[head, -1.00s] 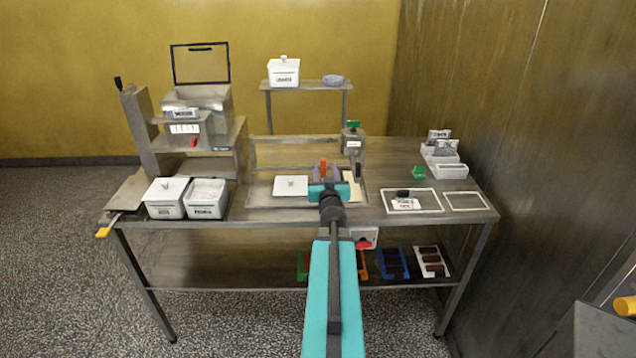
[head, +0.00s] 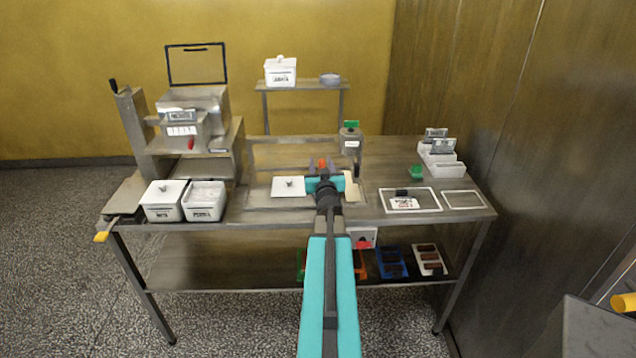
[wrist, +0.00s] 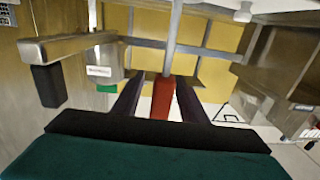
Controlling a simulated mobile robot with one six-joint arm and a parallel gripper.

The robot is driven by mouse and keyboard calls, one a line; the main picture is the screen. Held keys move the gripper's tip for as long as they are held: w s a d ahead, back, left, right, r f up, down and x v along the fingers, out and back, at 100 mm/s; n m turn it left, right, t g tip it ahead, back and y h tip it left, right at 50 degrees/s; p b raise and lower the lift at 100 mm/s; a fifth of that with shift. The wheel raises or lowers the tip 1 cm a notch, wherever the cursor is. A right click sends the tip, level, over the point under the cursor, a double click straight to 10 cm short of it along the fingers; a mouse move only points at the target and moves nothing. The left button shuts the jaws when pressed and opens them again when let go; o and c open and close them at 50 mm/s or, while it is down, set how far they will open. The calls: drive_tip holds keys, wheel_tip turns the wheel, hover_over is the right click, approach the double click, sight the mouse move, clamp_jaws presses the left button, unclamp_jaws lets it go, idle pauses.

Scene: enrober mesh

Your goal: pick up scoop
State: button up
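The scoop, as far as it shows, is an upright red handle (head: 322,163) with a grey metal shank; its lower end is hidden in the head view. My gripper (head: 322,172) is over the middle of the table, with its two dark purple fingers on either side of the handle. In the wrist view, which looks upside down, the red handle (wrist: 162,98) lies between the fingers of my gripper (wrist: 160,96). Narrow gaps show on both sides of the handle, so the gripper looks open around it.
A dispenser with a green top (head: 351,140) stands close behind on the right.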

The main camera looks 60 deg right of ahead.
drive_tip(key=shift+w+d, duration=0.1)
drive_tip(key=shift+w, duration=0.15)
idle(0.4)
clamp_jaws()
